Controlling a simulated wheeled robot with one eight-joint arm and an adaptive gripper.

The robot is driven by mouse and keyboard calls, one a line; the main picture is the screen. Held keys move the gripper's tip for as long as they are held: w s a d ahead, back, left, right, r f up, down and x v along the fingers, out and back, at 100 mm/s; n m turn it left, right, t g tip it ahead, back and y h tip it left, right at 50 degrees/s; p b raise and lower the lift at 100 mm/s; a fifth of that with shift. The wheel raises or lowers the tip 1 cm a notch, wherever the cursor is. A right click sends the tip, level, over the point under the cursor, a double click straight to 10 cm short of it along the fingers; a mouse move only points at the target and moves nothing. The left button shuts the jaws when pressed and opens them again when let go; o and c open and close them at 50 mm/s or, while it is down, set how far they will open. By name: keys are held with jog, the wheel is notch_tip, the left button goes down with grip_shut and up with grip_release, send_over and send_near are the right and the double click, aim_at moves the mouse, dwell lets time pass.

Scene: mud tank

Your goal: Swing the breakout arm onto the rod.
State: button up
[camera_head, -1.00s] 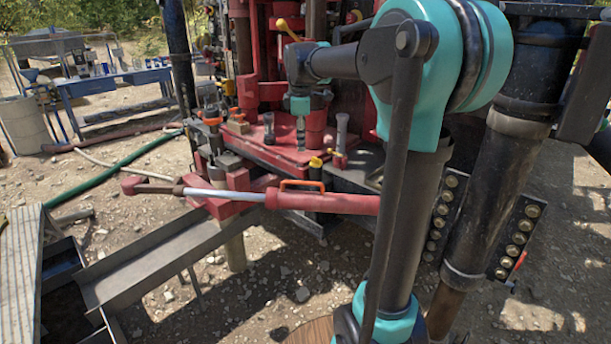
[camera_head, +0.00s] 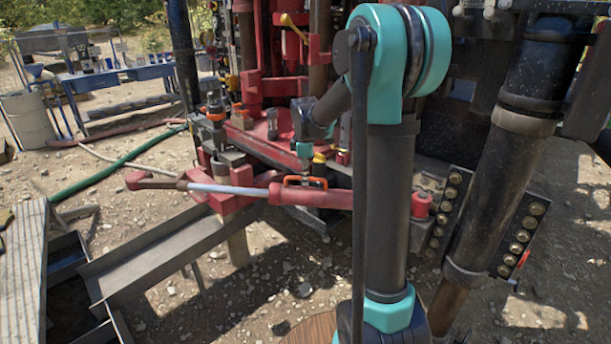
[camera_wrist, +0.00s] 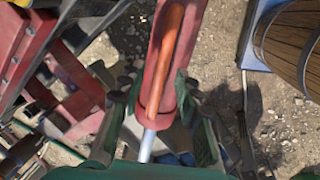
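The breakout arm is a red cylinder (camera_head: 335,199) with a silver shaft, an orange handle and a red jaw (camera_head: 138,180) at its left end. It lies roughly level across the front of the red rig, its jaw out to the left, clear of the rig's upright pipes. A brown upright rod (camera_head: 319,35) stands in the rig; I cannot tell if it is the task's rod. My gripper (camera_head: 305,172) is just above the orange handle. In the wrist view its fingers (camera_wrist: 155,92) are apart on either side of the red cylinder and handle (camera_wrist: 168,65); contact is unclear.
A grey metal trough (camera_head: 150,255) runs below the breakout arm. A black upright post (camera_head: 184,60) stands at the rig's left. A thick dark cylinder (camera_head: 520,130) stands at the right. A blue table (camera_head: 110,80) and green hose (camera_head: 110,173) are farther left.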

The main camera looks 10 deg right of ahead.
jog(key=shift+f, duration=0.2)
grip_shut()
jog(key=shift+w, duration=0.1)
